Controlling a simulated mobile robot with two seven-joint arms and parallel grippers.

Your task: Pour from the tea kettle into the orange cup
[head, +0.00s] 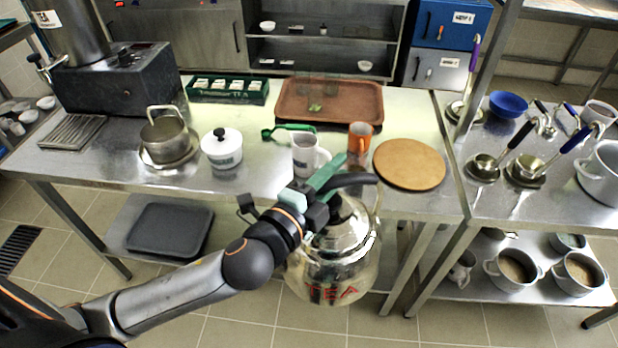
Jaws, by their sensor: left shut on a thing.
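The tea kettle (335,265) is a shiny metal pot with red TEA lettering on its side. It hangs roughly upright in front of the table's front edge, over the floor. My left gripper (338,180) is shut on its handle at the top, and the gripper hides part of the kettle's lid and handle. The orange cup (360,137) stands upright on the steel table, behind the kettle and slightly to its right. The kettle and the cup are apart. What is inside the cup cannot be seen. My right gripper is not in view.
A white mug (306,154) stands just left of the orange cup. A round cork board (410,164) lies to its right, and a brown tray (329,103) behind it. A green scoop (286,130), white lidded jar (222,148) and metal pot (166,139) stand further left.

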